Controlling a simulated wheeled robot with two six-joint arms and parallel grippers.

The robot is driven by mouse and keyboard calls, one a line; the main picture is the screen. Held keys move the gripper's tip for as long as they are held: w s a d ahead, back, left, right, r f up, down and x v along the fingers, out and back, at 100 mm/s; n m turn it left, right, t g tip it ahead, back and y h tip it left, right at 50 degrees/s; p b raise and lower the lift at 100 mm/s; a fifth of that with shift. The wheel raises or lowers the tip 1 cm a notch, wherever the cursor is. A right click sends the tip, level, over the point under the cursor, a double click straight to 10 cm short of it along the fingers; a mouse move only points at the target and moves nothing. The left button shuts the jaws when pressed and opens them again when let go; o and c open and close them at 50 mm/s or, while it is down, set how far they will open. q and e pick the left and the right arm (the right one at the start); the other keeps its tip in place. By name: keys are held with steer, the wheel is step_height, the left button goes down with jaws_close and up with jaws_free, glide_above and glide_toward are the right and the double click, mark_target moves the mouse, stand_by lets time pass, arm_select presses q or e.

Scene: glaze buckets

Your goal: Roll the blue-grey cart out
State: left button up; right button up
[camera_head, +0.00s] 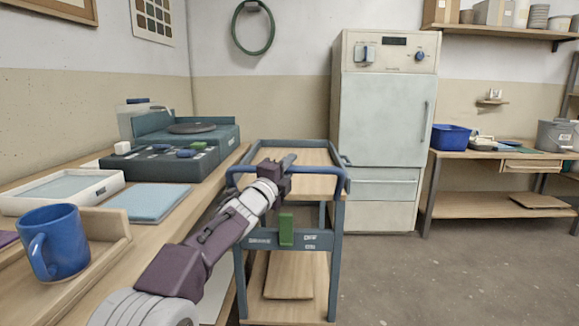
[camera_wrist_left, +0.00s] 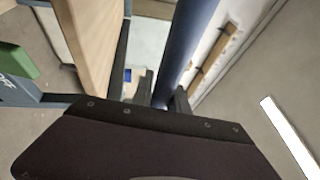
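The blue-grey cart (camera_head: 262,240) stands on the floor right of the long bench, with wooden shelves and a blue handle bar (camera_head: 325,171) across its near top edge. A green tag (camera_head: 286,229) hangs on its near side and shows in the left wrist view (camera_wrist_left: 16,62). My left gripper (camera_head: 285,162) is at the middle of the handle. In the left wrist view the dark blue bar (camera_wrist_left: 188,45) runs between the two fingers (camera_wrist_left: 163,95), which look closed against it. My right gripper is not in view.
The bench (camera_head: 200,215) with a blue mug (camera_head: 60,245), trays and a dark machine (camera_head: 160,160) lies close on the cart's left. A pale kiln-like cabinet (camera_head: 385,120) stands behind it. Open floor (camera_head: 440,275) lies to the right, before a table (camera_head: 500,155) with buckets.

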arm_select(q)
steer(key=o, duration=0.4)
steer(key=v, duration=0.9)
